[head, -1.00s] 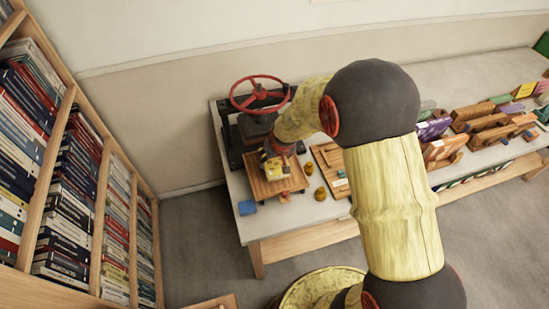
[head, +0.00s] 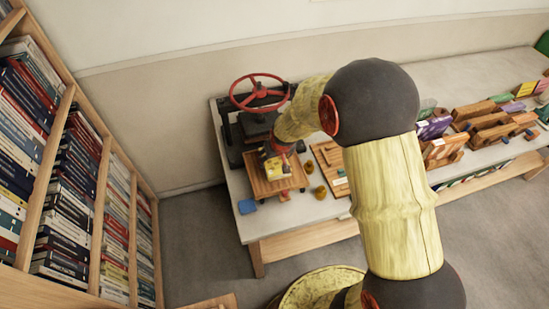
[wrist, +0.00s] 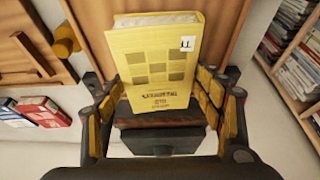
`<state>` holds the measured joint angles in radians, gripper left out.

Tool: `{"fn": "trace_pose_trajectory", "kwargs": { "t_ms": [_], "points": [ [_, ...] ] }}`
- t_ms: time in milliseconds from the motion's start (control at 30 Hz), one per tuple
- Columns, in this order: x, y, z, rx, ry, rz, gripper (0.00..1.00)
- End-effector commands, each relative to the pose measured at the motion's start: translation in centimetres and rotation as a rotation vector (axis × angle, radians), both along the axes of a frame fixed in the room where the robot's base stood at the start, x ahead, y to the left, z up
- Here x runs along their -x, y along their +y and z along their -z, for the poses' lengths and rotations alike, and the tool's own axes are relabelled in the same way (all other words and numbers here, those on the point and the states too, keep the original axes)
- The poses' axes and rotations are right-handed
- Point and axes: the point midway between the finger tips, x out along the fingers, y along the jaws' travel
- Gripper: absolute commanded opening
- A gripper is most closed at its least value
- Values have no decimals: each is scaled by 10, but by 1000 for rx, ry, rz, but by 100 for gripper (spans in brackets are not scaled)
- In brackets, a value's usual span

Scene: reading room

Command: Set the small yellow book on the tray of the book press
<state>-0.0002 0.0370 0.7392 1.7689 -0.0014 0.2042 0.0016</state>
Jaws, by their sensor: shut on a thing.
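The small yellow book (wrist: 160,62) is between the fingers of my gripper (wrist: 165,105) in the wrist view, its cover with a grid of squares and a small white label facing the camera. In the head view the yellow book (head: 274,167) is at the wooden tray (head: 262,189) of the book press (head: 257,120). My gripper (head: 275,153) is shut on the book, over the tray. The tray (wrist: 80,12) also shows behind the book in the wrist view. Whether the book touches the tray I cannot tell.
The press has a red handwheel (head: 259,92). A blue block (head: 247,206) lies at the table's front left corner. Small yellow-brown knobs (head: 319,193) and a wooden board (head: 331,160) are right of the tray. A full bookshelf (head: 75,190) stands at the left.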

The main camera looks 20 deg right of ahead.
Motion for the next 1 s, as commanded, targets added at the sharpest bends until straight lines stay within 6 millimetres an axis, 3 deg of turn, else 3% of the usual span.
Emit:
{"fn": "trace_pose_trajectory", "kwargs": {
  "t_ms": [1000],
  "points": [
    [0,0,14,0,-1,0,35]
  ]
}}
